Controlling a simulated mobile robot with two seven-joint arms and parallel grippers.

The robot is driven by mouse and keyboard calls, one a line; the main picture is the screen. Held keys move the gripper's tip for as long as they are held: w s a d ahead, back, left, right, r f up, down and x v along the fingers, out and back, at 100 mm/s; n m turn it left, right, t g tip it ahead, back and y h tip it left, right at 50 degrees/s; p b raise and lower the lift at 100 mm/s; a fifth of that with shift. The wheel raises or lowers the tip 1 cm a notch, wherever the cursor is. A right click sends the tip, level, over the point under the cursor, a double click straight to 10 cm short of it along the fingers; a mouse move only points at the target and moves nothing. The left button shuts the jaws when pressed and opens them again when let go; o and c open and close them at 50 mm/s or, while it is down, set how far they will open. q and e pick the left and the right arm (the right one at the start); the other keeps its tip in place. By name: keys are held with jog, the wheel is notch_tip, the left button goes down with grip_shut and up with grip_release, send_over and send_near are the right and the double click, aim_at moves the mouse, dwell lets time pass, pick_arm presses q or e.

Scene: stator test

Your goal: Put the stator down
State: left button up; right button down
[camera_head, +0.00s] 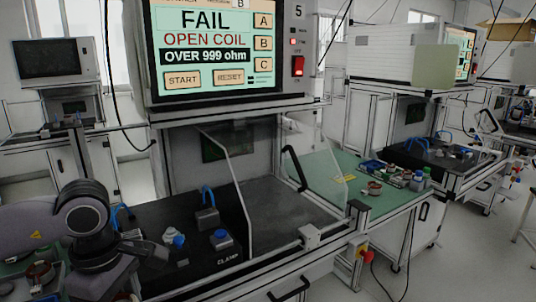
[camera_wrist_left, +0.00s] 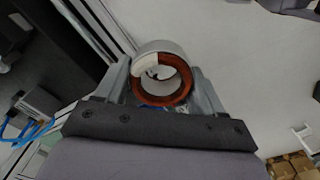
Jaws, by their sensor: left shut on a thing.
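In the left wrist view, a stator (camera_wrist_left: 163,50), a grey metal ring with reddish copper windings inside, sits between the two fingers of my left gripper (camera_wrist_left: 163,82). The gripper is shut on it and holds it off any surface I can see. In the head view, my left arm comes in at the lower left, with its dark wrist by the front left of the black test bench (camera_head: 187,213). The held stator cannot be made out there. My right gripper is in neither view.
The screen (camera_head: 218,45) reads FAIL, OPEN COIL, OVER 999 ohm. Clear panels (camera_head: 231,190) flank the bench's bay. A copper-wound part (camera_head: 40,272) lies at left. The green table (camera_head: 345,172) at right holds a stator (camera_head: 375,188) and several small items, with bare room nearer the bay.

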pick_arm(q)
jog(key=d+f+m, duration=0.1)
jog(key=m, duration=0.4)
jog(key=f+m, duration=0.2)
jog(key=m, duration=0.3)
jog(key=d+f+m, duration=0.1)
jog(key=m, duration=0.5)
jog(key=shift+s+d+f, duration=0.1)
jog(key=shift+d+f, duration=0.2)
jog(key=shift+f, duration=0.05)
jog(key=shift+a, duration=0.1)
